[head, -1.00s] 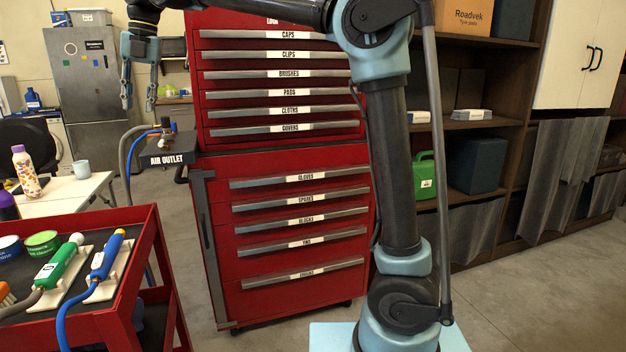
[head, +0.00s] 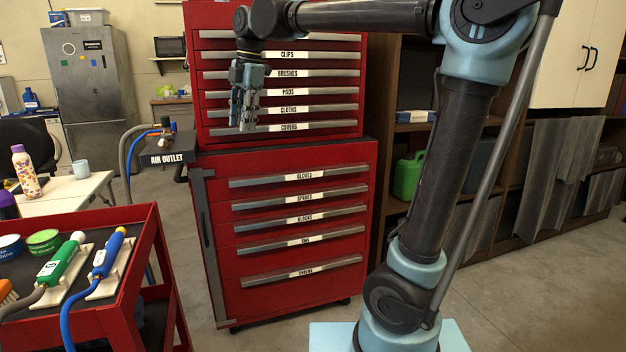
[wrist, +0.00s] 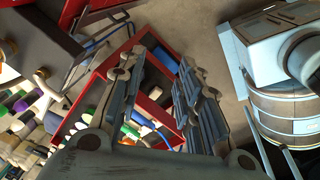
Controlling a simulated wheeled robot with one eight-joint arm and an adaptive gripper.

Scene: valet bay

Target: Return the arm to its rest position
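My gripper (head: 244,124) hangs fingers-down in the head view, in front of the upper drawers of the red tool cabinet (head: 290,160). I cannot tell its exact distance from the drawer fronts. In the wrist view my gripper (wrist: 160,65) shows its two fingers spread apart with nothing between them. My arm rises at the right of the head view and its upper link reaches left across the cabinet top.
A red cart (head: 120,325) at the lower left carries a green tool (head: 62,262) and a blue tool (head: 108,255). An air outlet box (head: 168,157) stands left of the cabinet. Shelves (head: 400,210) stand behind my arm. Floor at right is clear.

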